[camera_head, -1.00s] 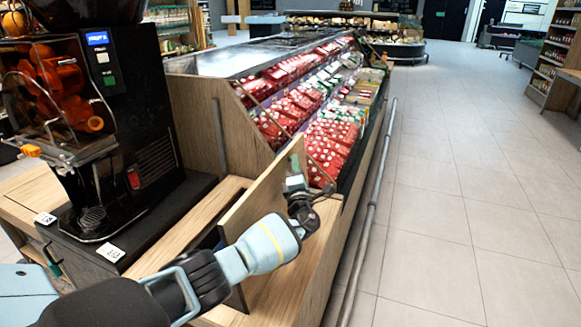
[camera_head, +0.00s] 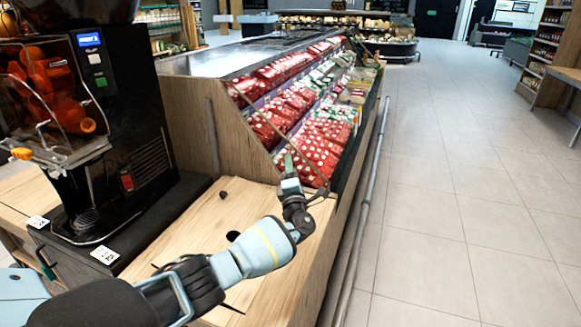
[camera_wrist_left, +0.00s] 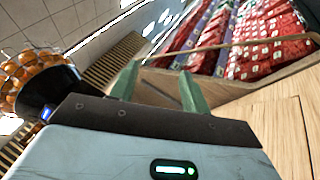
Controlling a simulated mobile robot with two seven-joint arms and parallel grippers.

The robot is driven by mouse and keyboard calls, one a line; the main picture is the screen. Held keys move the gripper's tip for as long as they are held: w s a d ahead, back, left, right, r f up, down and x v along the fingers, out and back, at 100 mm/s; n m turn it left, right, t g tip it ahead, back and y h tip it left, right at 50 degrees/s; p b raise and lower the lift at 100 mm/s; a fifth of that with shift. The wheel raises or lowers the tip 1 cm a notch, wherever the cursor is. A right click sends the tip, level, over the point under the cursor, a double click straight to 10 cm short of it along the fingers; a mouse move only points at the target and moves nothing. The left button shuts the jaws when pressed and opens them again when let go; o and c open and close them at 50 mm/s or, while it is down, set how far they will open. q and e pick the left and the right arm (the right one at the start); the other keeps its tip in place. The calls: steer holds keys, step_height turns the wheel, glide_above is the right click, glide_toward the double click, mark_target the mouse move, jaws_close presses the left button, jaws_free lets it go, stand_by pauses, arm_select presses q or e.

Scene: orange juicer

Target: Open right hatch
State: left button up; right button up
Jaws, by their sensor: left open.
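The right hatch (camera_head: 265,205) is a light wooden panel in the counter top beside the juicer. It lies flat, level with the wood around it, and no opening shows beneath it. A dark round hole (camera_head: 233,236) is in the wood, partly beside my forearm. My left gripper (camera_head: 289,168) is above the far right part of the counter, near the red packs. In the left wrist view its two green fingers (camera_wrist_left: 158,88) are apart with nothing between them. My left arm hides the near part of the wood. My right gripper is not in view.
The black orange juicer (camera_head: 135,130) stands left of the wood. A sloped display of red spotted packs (camera_head: 305,140) is behind a thin rail. A grey floor rail (camera_head: 365,210) runs along the counter's right side. The tiled floor (camera_head: 460,200) at right is clear.

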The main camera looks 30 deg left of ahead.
arm_select(q)
steer(key=p+v, duration=0.1)
steer(key=v, duration=0.5)
steer(key=shift+s+d, duration=0.3)
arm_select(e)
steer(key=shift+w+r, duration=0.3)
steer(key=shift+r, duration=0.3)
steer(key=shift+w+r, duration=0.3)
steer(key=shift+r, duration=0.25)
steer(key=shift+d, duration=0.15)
